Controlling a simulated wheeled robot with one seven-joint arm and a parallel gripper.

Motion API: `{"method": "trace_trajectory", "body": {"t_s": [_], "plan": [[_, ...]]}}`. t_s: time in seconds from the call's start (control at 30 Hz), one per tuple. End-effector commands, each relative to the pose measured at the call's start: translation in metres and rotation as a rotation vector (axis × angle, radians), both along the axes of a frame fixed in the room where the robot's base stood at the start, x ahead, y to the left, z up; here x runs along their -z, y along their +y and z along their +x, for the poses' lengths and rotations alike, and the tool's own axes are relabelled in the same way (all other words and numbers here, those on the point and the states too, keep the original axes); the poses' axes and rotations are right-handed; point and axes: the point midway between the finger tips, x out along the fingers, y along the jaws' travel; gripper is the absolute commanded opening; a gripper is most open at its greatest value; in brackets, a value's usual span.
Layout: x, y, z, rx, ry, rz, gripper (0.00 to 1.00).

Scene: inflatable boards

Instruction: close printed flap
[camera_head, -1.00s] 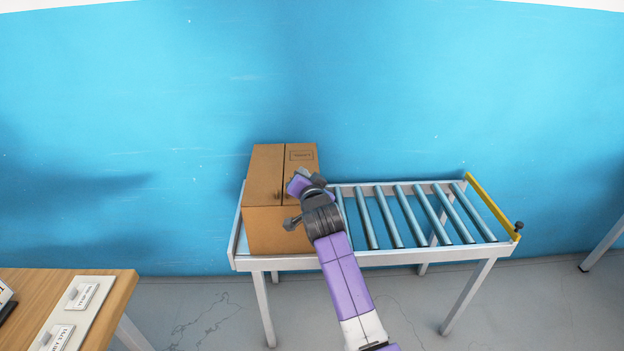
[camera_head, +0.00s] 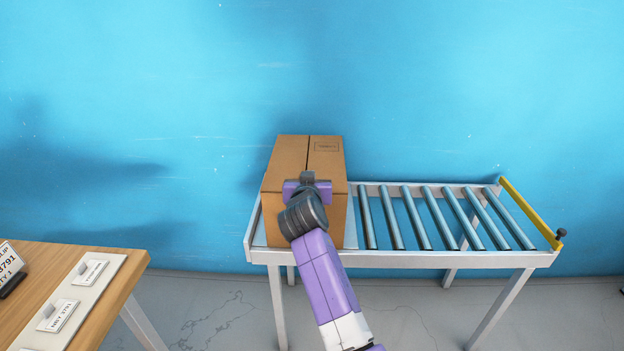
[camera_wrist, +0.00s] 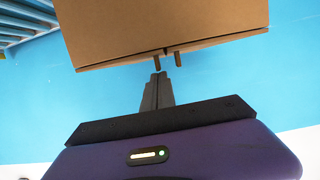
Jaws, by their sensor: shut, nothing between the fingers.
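A brown cardboard box (camera_head: 277,207) stands at the left end of the roller stand. Its top flaps lie about flat and meet at a middle seam. The printed flap (camera_head: 327,160), with a dark outlined label, is the right one. My gripper (camera_head: 307,176) is in front of the box near its top edge and hides part of the front. In the wrist view my gripper (camera_wrist: 158,85) is shut and empty, its fingertips pointing towards the box (camera_wrist: 160,30). I cannot tell whether the fingertips touch the cardboard.
The roller stand (camera_head: 400,258) has bare rollers to the right of the box and a yellow end bar (camera_head: 530,212). A wooden table (camera_head: 70,265) with labelled plates stands at the lower left. A blue wall is close behind the stand.

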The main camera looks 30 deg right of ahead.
Motion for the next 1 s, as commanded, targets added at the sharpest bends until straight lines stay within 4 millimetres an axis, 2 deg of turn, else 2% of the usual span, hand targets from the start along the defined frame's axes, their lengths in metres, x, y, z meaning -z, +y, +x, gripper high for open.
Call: {"method": "trace_trajectory", "body": {"t_s": [0.57,0.73,0.9,1.0], "plan": [[0.002,0.001,0.0,0.0,0.009,-0.011,0.0],[-0.014,-0.002,0.002,0.0,0.007,-0.01,0.0],[-0.048,-0.01,0.005,0.001,0.005,-0.012,0.0],[-0.043,0.002,-0.01,-0.003,0.007,-0.013,0.0]]}}
